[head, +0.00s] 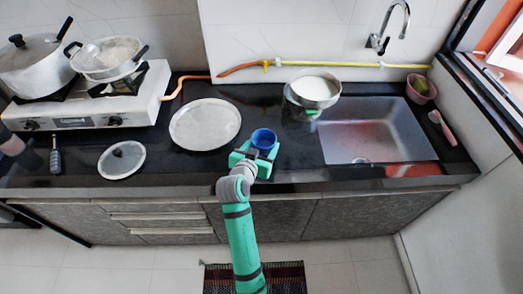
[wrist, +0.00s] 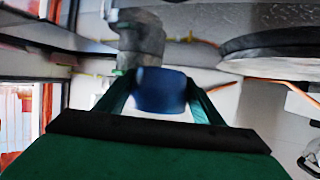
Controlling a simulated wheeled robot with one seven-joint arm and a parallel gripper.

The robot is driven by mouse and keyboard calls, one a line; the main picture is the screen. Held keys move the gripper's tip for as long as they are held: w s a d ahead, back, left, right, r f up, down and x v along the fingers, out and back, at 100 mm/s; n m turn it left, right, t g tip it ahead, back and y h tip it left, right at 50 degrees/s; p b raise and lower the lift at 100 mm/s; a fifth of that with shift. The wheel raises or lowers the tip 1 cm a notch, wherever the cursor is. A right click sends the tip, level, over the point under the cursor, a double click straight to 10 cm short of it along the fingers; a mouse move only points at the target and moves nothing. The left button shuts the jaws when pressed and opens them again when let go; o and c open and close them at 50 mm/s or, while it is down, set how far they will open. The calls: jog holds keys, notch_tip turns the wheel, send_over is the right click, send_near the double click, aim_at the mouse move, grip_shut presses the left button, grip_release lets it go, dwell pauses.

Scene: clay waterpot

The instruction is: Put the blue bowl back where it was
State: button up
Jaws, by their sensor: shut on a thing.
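The blue bowl (head: 264,139) is small and deep blue. In the head view it is at my gripper (head: 257,155), over the front part of the black counter, between the round metal tray and the sink. In the wrist view the blue bowl (wrist: 161,91) sits between the two green fingers of my gripper (wrist: 160,95), which are shut on it. Whether the bowl touches the counter cannot be told.
A round metal tray (head: 205,124) lies left of my gripper. A metal pot with white contents (head: 313,90) stands behind right, by the sink (head: 375,135). A lid (head: 122,160) and a stove (head: 90,105) are at left. Bare counter (head: 298,150) lies right of the bowl.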

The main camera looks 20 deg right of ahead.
aim_at(262, 145)
jog(key=shift+w+d+f, duration=0.2)
jog(key=shift+w+f, duration=0.85)
jog(key=shift+f, duration=0.15)
jog(key=f, duration=0.3)
jog(key=shift+d, duration=0.2)
jog(key=shift+a+f, duration=0.15)
jog(key=shift+f, duration=0.05)
jog(key=shift+w+f, duration=0.1)
jog(key=shift+f, duration=0.2)
jog(key=o, duration=1.1)
jog(key=shift+r, duration=0.15)
